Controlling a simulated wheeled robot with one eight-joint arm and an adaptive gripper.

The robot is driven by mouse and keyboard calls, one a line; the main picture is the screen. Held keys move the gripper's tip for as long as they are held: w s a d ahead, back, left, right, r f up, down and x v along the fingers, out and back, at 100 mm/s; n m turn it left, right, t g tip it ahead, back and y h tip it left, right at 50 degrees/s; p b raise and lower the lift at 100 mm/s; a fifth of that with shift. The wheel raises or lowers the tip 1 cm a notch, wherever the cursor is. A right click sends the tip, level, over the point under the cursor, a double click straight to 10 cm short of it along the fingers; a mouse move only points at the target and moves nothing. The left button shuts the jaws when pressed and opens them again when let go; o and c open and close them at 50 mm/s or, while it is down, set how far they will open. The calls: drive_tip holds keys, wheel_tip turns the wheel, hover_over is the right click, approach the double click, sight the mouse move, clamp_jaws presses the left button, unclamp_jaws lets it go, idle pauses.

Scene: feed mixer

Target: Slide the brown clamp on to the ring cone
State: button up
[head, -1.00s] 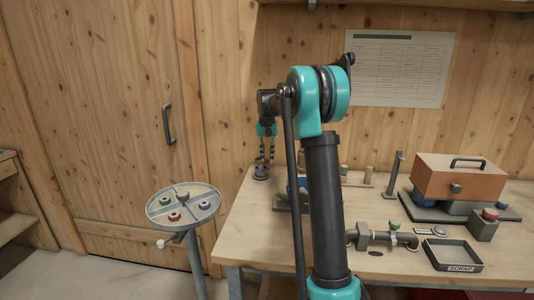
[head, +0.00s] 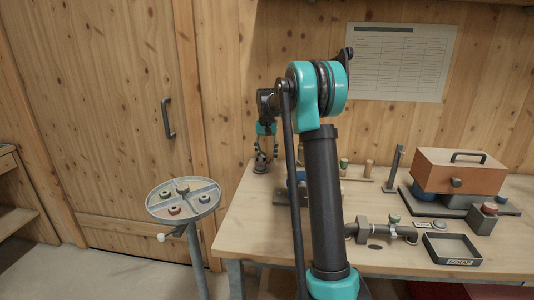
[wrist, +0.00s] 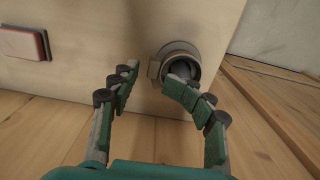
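My gripper (head: 264,155) hangs over the far left corner of the workbench, fingers pointing down. In the wrist view my gripper (wrist: 151,77) is open and empty, its two green-padded fingers apart. A round grey fitting with a side lug (wrist: 181,62) lies just beyond the right fingertip, which overlaps its lower edge. In the head view it is the small dark fitting (head: 261,165) beneath my fingers. I cannot tell whether it is the ring cone.
The workbench (head: 255,225) carries a blue block partly hidden by my arm, a pipe fitting (head: 385,229), a black scrap tray (head: 452,247) and an orange toolbox (head: 459,170). In the wrist view a red-topped block (wrist: 25,43) lies left. The bench's left front is clear.

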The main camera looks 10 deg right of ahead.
drive_tip(key=shift+s+d+r, duration=0.1)
drive_tip(key=shift+s+r, duration=0.05)
drive_tip(key=shift+r, duration=0.05)
drive_tip(key=shift+r, duration=0.1)
